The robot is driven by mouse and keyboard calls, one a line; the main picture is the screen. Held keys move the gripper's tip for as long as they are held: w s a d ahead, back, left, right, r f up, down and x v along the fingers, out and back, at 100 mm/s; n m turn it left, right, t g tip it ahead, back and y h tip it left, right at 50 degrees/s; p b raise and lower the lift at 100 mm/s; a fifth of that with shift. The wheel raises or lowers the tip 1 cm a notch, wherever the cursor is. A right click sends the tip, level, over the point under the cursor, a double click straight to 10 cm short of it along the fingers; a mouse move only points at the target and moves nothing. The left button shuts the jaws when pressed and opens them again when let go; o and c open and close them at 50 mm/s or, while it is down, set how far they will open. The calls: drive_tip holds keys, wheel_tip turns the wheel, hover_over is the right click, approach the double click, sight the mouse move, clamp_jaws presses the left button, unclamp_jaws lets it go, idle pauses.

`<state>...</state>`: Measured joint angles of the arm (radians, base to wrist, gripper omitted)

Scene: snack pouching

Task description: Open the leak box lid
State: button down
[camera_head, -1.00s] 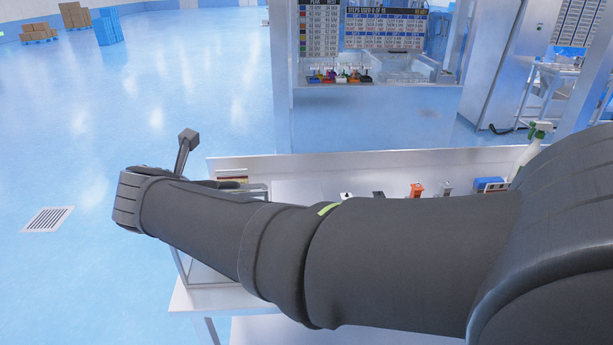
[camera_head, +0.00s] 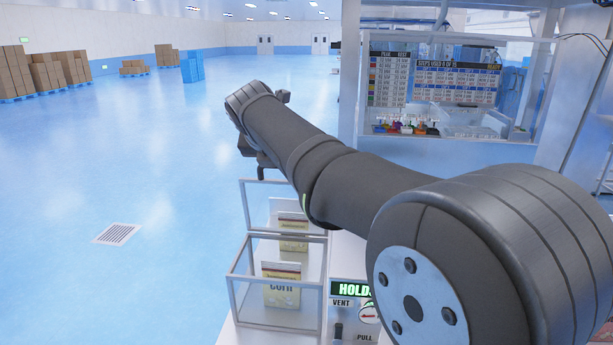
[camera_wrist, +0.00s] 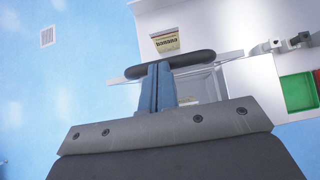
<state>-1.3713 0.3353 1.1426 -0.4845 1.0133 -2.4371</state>
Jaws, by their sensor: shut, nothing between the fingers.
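My gripper (camera_head: 262,165) is partly hidden behind my arm, above the rear frame in the picture. In the wrist view my gripper's fingers (camera_wrist: 156,85) are together and empty. A dark rounded bar (camera_wrist: 190,60) crosses at their tips. A clear box (camera_wrist: 207,83) shows behind them; contact is unclear.
A labelled pouch (camera_wrist: 180,42) shows beyond the fingertips. A panel reading HOLD (camera_head: 352,289), with VENT and PULL labels, stands right of the front frame. A green tray (camera_wrist: 299,90) is at the wrist view's right. Open blue floor (camera_head: 130,190) lies to the left.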

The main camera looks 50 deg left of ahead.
drive_tip(key=shift+w+a+r, duration=0.15)
drive_tip(key=shift+w+a, duration=0.75)
drive_tip(key=shift+w+a+r, duration=0.1)
drive_tip(key=shift+w+a, duration=0.75)
drive_tip(key=shift+s+d, duration=0.1)
wheel_tip(320, 180, up, 11)
drive_tip(key=s+d, duration=0.2)
drive_tip(key=shift+s+d, duration=0.2)
drive_tip(key=shift+f, duration=0.1)
drive_tip(key=f, duration=0.3)
drive_tip(key=w+a+f, duration=0.1)
drive_tip(key=f, duration=0.6)
drive_tip(key=shift+w+a+f, duration=0.25)
drive_tip(key=shift+w+a, duration=0.05)
drive_tip(key=shift+w+a+f, duration=0.15)
drive_tip(key=shift+w+a, duration=0.35)
